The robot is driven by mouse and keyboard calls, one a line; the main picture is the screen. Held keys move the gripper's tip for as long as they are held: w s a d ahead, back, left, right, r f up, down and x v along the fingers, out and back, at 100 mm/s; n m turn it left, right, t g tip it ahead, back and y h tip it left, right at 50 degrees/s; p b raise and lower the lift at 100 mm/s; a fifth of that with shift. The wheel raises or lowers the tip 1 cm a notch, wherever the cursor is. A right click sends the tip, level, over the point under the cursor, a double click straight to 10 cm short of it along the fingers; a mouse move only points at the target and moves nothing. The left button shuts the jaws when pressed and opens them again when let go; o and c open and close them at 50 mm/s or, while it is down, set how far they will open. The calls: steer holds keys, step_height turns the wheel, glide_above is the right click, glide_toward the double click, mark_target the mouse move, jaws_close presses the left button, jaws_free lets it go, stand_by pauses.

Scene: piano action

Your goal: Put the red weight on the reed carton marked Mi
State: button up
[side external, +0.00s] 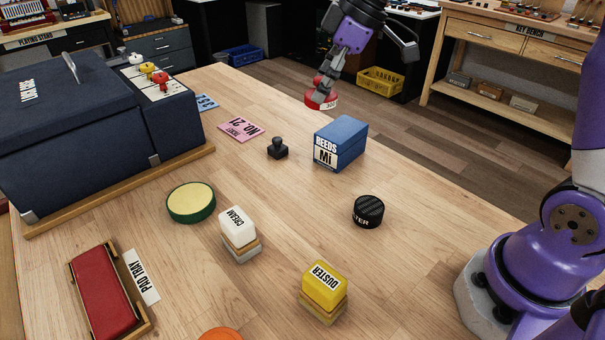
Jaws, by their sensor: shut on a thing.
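The red weight (318,102) is a round red disc with a knob on top and a pale label on its side. My gripper (325,84) is shut on its knob and holds it in the air, upper middle of the side view. The blue reed carton marked Mi (345,139) stands on the table, with a white label reading REEDS Mi on its near face. In the picture the weight is above and slightly left of the carton, apart from it. The carton's top is bare. The exact height and depth of the weight over the table cannot be told.
A black stamp (278,148) stands left of the carton and a black round tin (368,211) in front of it. The cream block (239,232), yellow duster block (324,290), green-rimmed tin (191,202) and red pad tray (103,290) lie nearer. A dark blue case (75,130) fills the left.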

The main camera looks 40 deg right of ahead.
steer(key=w+d+f, duration=0.1)
steer(key=d+f, duration=0.1)
steer(key=d, duration=0.1)
steer(key=w+d+f, duration=0.1)
steer(key=d+f, duration=0.1)
steer(key=d, duration=0.2)
steer(key=w+d+f, duration=0.2)
steer(key=d+f, duration=0.1)
steer(key=d, duration=0.1)
steer(key=shift+f, duration=2)
steer(key=shift+f, duration=0.1)
steer(key=o, duration=1.4)
